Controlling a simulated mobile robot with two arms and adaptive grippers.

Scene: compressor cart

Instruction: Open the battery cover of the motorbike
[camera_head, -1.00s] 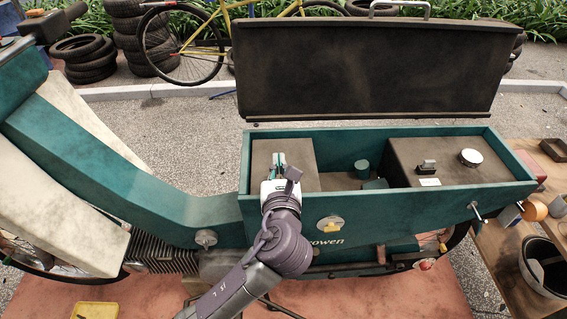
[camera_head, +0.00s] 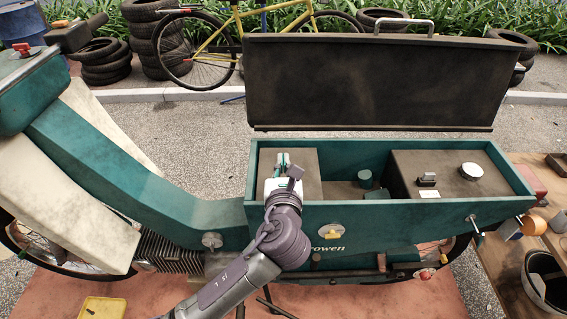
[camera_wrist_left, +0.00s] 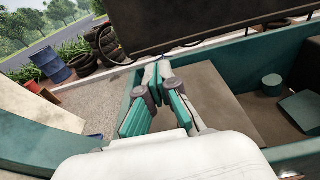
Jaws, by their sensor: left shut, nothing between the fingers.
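The teal motorbike (camera_head: 225,217) stands with its dark seat lid (camera_head: 375,85) raised, so its rear box is open from above. In the left part of the box is a flat brown panel (camera_head: 307,183), also seen in the wrist view (camera_wrist_left: 205,88); I cannot tell for sure that it is the battery cover. My left gripper (camera_head: 283,158) is shut and empty over the left end of this panel. In the wrist view its fingertips (camera_wrist_left: 160,68) are near the box's left wall; contact is unclear. My right gripper is not in view.
A brown block with a silver cap (camera_head: 471,171) and a black fitting (camera_head: 427,180) fills the box's right part. A small green cylinder (camera_head: 364,178) stands between. A wooden table (camera_head: 500,270) with a bucket (camera_head: 547,280) is at right. Tyres (camera_head: 100,62) and a bicycle (camera_head: 225,50) are behind.

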